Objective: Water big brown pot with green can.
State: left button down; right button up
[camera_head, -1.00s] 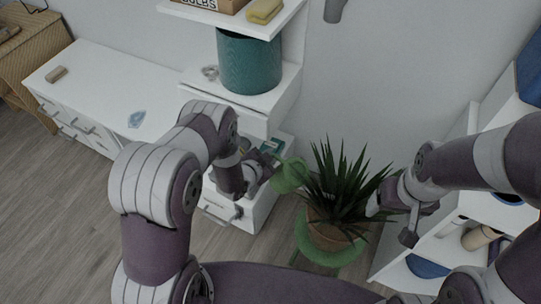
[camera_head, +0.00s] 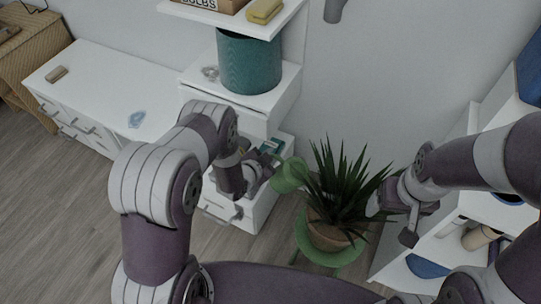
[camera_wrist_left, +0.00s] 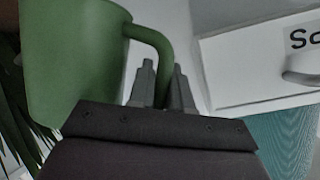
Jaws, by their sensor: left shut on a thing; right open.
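The green can (camera_head: 288,174) is held up beside the potted plant, and its spout side reaches toward the leaves. My left gripper (camera_head: 266,165) is shut on the can's handle; in the left wrist view the fingers (camera_wrist_left: 163,84) close at the handle of the green can (camera_wrist_left: 72,60). The big brown pot (camera_head: 326,232) holds a spiky green plant (camera_head: 345,190) and sits on a green stand (camera_head: 318,256). Leaves hide much of the soil. My right gripper (camera_head: 411,222) is open and empty, to the right of the plant.
A white shelf unit (camera_head: 275,105) with a teal bin (camera_head: 250,62) stands behind my left gripper. A low white cabinet (camera_head: 95,85) is at left. White shelves (camera_head: 440,250) holding items stand at right, close to my right arm. Wooden floor (camera_head: 45,200) is clear at left.

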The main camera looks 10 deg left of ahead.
pick_arm(q)
jog(key=shift+d+r+m+p, duration=0.3)
jog(key=shift+r+p, duration=0.15)
jog(key=shift+r, duration=0.1)
pick_arm(e)
jog(key=shift+r, duration=0.45)
dwell(4.4)
